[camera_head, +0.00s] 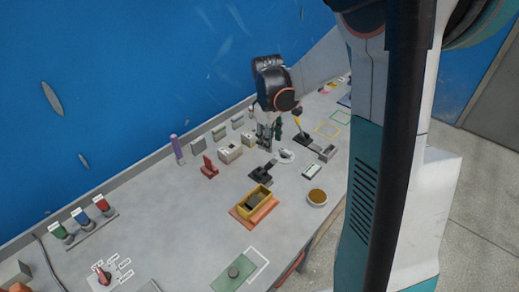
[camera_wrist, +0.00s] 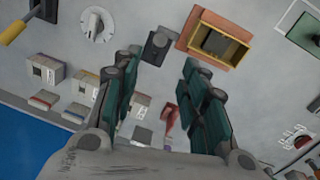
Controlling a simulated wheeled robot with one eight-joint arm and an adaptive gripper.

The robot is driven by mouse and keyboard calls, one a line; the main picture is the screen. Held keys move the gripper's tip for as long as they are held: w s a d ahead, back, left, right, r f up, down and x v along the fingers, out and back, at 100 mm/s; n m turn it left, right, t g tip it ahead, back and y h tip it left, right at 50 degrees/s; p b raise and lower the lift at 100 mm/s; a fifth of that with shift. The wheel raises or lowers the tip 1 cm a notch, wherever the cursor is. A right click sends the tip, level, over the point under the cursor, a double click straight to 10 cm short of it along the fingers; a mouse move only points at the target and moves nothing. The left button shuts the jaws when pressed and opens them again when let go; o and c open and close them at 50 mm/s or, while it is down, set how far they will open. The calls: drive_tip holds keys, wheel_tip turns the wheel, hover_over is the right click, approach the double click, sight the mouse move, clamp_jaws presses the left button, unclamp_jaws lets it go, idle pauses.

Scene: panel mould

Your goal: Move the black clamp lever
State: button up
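The black clamp lever (camera_head: 262,173) lies on the grey panel, between the white dial and the yellow box in the head view. In the wrist view, the black lever (camera_wrist: 155,46) shows near the top middle, just beyond the gap between my fingertips. My gripper (camera_head: 269,147) points down above the panel, a little behind the lever in the head view. In the wrist view, my gripper (camera_wrist: 163,62) has its two green-padded fingers apart, with nothing between them. Whether a finger touches the lever cannot be told.
A yellow box (camera_head: 243,208) on an orange plate stands close to the lever. A white dial (camera_head: 286,156), a yellow-handled lever (camera_head: 301,136), a red clamp (camera_head: 209,168) and white switch boxes (camera_head: 229,154) stand around it. A purple cylinder (camera_head: 177,149) stands near the blue wall.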

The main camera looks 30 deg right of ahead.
sight(271, 164)
drive_tip(key=f+b, duration=0.1)
drive_tip(key=f, duration=0.3)
drive_tip(key=d+f, duration=0.1)
drive_tip(key=f, duration=0.4)
drive_tip(key=f+b, duration=0.1)
drive_tip(key=f, duration=0.4)
drive_tip(key=shift+w+d+b, duration=0.15)
drive_tip(key=shift+w+b, duration=0.2)
drive_tip(key=shift+w, duration=0.05)
clamp_jaws()
